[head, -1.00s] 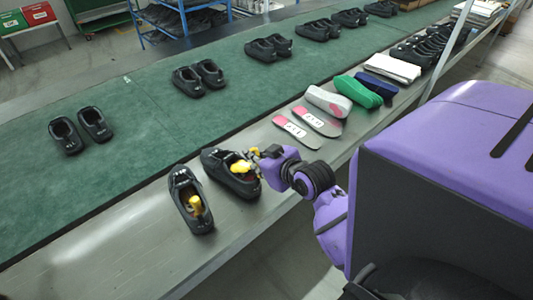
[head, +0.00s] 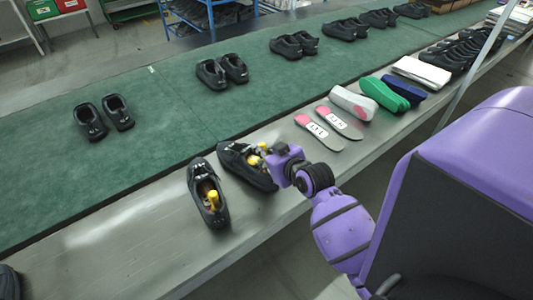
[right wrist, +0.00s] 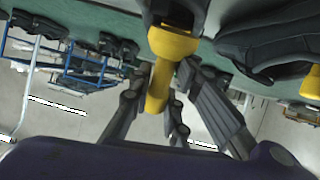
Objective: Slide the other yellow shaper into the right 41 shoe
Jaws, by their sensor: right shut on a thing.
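Two black shoes stand side by side on the metal ledge in the head view. The left shoe (head: 196,177) has a yellow shaper (head: 213,198) standing up out of its opening. My right gripper (head: 265,151) is at the opening of the right shoe (head: 234,153), shut on the other yellow shaper (head: 253,161). In the right wrist view the held shaper (right wrist: 170,46) is between my fingers (right wrist: 163,78), its wide end against the dark shoe at the top edge. How deep it sits inside is hidden. My left gripper is not in view.
Pink-and-grey insoles (head: 318,129), a grey-and-pink form (head: 352,102), a green one (head: 384,94) and a blue one (head: 403,88) lie along the ledge to the right. Several pairs of black shoes stand on the green belt (head: 150,140). The ledge left of the two shoes is mostly clear.

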